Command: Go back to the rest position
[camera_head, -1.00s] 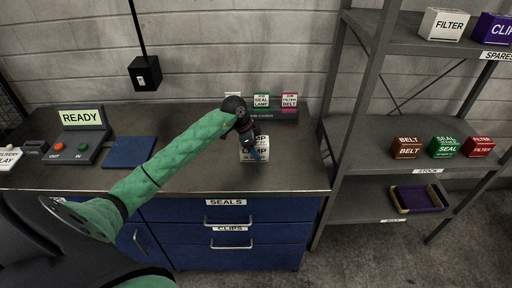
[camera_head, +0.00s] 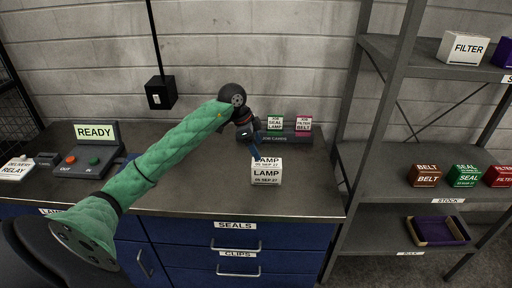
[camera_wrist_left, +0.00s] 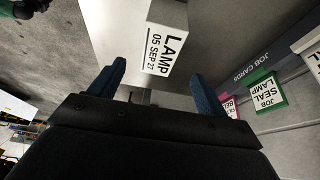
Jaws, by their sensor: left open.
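My left gripper (camera_head: 256,150) reaches over the workbench from the left. Its blue fingers are open and empty, just behind and above the white LAMP box (camera_head: 267,174). The box stands on the bench top near the front edge, with its "LAMP 05 SEP 27" label facing me. In the left wrist view, the open fingers of the left gripper (camera_wrist_left: 157,88) show with the LAMP box (camera_wrist_left: 165,40) beyond the gap between them. No finger visibly grips the box. My right gripper is in neither view.
A READY console (camera_head: 95,148) stands at the bench's left. A job card holder (camera_head: 287,138) is behind the box. A dark box (camera_head: 160,93) hangs above the bench. A shelf rack (camera_head: 385,190) with boxes and a purple tray (camera_head: 436,231) is at right. The bench's right end is clear.

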